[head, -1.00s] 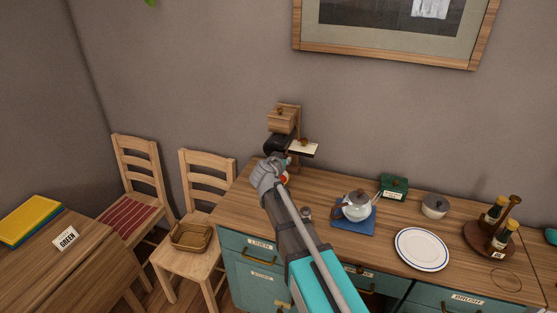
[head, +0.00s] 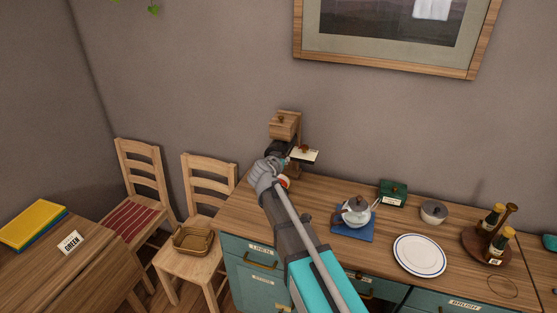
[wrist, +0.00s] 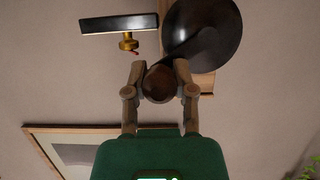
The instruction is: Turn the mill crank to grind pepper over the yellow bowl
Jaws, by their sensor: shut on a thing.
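The mill (head: 284,126) is a wooden wall-side unit with a small drawer-like block on top, standing at the back left of the counter. My gripper (head: 275,163) is at its front, partly covering it. In the wrist view, my gripper (wrist: 159,72) is shut on a round dark brown crank knob (wrist: 158,84), one finger on each side. A dark arm seems to run from the knob to a large dark round part (wrist: 208,30) of the mill. I cannot make out the yellow bowl in either view; my arm hides part of the counter below the mill.
A black-edged card (head: 303,155) juts out right of the mill; a small red thing (head: 284,181) shows beside my gripper. A teapot (head: 356,212), green box (head: 393,193), lidded pot (head: 433,211), plate (head: 419,255) and bottle stand (head: 488,245) stand farther right.

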